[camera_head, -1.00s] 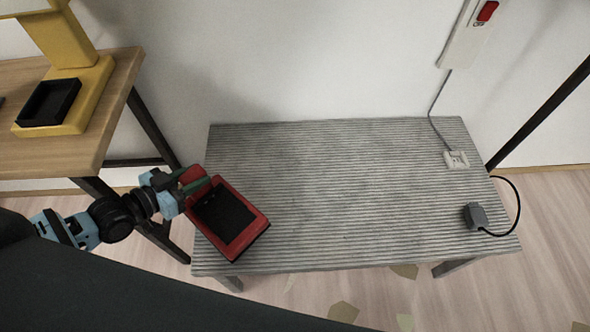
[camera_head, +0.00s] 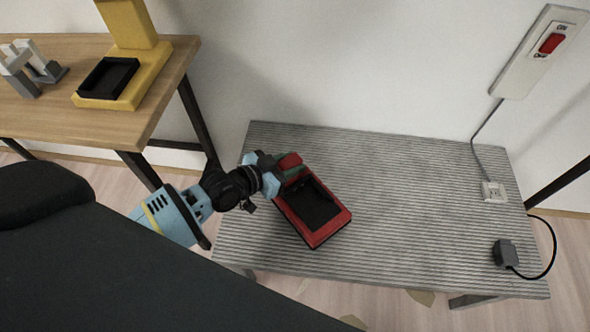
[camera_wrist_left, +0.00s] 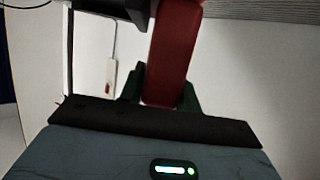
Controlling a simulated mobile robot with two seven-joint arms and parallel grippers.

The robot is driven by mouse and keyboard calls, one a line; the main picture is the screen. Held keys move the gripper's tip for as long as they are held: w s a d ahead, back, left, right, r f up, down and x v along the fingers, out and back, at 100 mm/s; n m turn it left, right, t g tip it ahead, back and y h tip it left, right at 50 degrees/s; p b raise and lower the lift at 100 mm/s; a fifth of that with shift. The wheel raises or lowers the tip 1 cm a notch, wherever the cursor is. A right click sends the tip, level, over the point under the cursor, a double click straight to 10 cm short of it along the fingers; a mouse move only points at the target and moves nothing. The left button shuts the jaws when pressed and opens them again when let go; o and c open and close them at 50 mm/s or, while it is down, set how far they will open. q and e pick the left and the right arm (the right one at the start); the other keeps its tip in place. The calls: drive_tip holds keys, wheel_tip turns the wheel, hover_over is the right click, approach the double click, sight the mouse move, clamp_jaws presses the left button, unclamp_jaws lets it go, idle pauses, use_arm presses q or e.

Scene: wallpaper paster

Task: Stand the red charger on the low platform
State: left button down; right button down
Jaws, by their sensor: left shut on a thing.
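The red charger (camera_head: 330,232), with a black recess in its base, is over the left part of the grey ridged low platform (camera_head: 420,215) in the head view. My left gripper (camera_head: 288,170) is shut on the charger's red upper part at its back left end. The left wrist view shows that red part (camera_wrist_left: 172,50) between the dark green fingers (camera_wrist_left: 168,88). The charger's base faces down; I cannot tell whether it touches the platform. My right gripper is not in view.
A wooden table (camera_head: 165,100) at the left bears a yellow charger (camera_head: 150,80) and a grey-white object (camera_head: 30,70). On the platform's right are a socket (camera_head: 494,192) and a grey plug (camera_head: 505,253) with a black cable. A red switch (camera_head: 552,43) is on the wall. The platform's middle is clear.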

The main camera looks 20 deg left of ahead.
sight(309, 197)
use_arm(q)
drive_tip(key=shift+w+d+r, duration=0.15)
drive_tip(key=shift+w+d, duration=0.1)
drive_tip(key=shift+w+d, duration=0.1)
drive_tip(key=shift+d, duration=0.1)
drive_tip(key=shift+w+d+f, duration=0.1)
drive_tip(key=shift+f, duration=0.1)
wheel_tip(309, 197, down, 3)
drive_tip(key=shift+r+b, duration=0.15)
drive_tip(key=shift+b, duration=0.4)
drive_tip(key=shift+f, duration=0.4)
drive_tip(key=c, duration=1)
unclamp_jaws()
drive_tip(key=shift+f, duration=0.1)
